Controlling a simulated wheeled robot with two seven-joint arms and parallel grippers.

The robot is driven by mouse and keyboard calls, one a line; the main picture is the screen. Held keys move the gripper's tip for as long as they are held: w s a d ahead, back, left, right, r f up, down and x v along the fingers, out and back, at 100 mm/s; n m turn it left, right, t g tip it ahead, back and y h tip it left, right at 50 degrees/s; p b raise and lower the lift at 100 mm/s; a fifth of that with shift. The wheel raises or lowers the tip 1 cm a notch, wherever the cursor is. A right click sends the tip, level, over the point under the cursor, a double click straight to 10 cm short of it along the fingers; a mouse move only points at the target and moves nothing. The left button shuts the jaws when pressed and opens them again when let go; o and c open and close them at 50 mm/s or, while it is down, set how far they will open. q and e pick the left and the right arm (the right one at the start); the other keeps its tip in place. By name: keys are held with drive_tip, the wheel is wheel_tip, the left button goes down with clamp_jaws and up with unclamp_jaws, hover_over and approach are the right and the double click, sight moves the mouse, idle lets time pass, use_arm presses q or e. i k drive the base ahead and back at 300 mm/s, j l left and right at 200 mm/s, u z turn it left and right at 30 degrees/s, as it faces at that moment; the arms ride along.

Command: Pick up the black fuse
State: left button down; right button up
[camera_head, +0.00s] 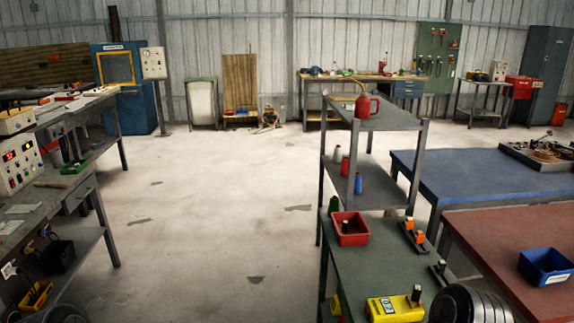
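I cannot single out the black fuse with certainty. A small dark cylinder with a pale end (345,227) stands in a red bin (352,240) on the green-topped bench (385,262). Another small dark upright piece (440,266) sits on a holder near the bench's right edge. A third dark piece (416,293) stands on the yellow device (393,309) at the front. These pieces are too small to tell apart.
A grey shelf (385,118) with a red can (367,105) rises behind the bench. Two orange-topped pieces (409,223) (420,238) stand at right. A red-brown table (500,235) with a blue bin (546,266) is beside it. Open floor (215,220) lies left.

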sight(417, 291)
drive_tip(key=k+l+z, duration=0.1)
drive_tip(key=z, duration=0.9)
